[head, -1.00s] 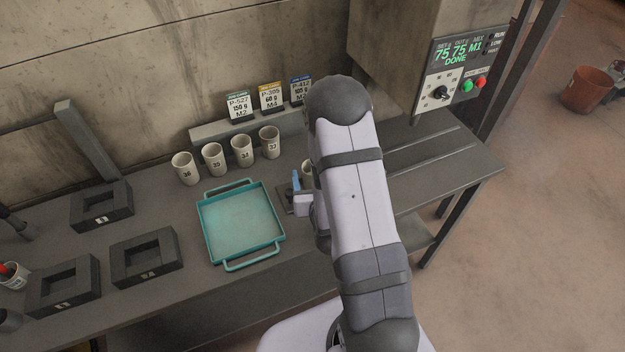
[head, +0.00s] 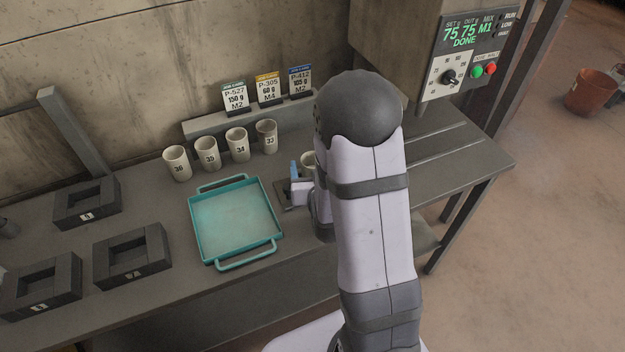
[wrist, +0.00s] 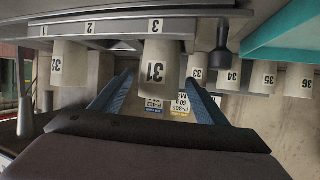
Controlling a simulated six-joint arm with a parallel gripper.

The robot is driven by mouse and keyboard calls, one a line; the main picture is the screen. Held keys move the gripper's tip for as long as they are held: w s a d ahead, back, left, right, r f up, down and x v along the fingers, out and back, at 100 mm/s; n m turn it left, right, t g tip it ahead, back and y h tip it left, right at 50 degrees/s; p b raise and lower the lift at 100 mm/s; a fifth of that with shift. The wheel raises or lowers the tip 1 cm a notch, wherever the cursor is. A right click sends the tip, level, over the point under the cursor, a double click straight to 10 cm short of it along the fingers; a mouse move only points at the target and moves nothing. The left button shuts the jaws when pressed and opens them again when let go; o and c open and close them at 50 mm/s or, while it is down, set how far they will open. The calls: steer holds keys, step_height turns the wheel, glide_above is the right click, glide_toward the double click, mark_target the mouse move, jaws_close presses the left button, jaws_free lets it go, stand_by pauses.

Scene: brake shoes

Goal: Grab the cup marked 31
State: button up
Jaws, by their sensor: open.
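The cup marked 31 (wrist: 158,62) is pale, with dark digits. In the wrist view, which is upside down, it stands centrally between the two blue fingers of my gripper (wrist: 160,82). The fingers are apart, one on each side of it, and I see no contact. In the head view my gripper's blue finger (head: 295,172) shows left of my arm. A pale cup (head: 308,160) beside it is partly hidden by my arm, and its number cannot be read there.
Cup 32 (wrist: 68,66) and cup 33 (wrist: 197,68) flank it in the wrist view. Cups 36 (head: 177,164), 35 (head: 207,154) and 34 (head: 237,145) stand along the back. A teal tray (head: 193,232) lies left of my gripper. Sign cards (head: 269,89) stand behind the cups.

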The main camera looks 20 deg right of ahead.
mark_target(311, 160)
stand_by(0.3)
steer(key=shift+w+d+f, duration=0.15)
steer(key=shift+w+d, duration=0.05)
steer(key=shift+w, duration=0.4)
steer(key=shift+p+x, duration=0.65)
steer(key=shift+x, duration=1.4)
steer(key=c, duration=1.2)
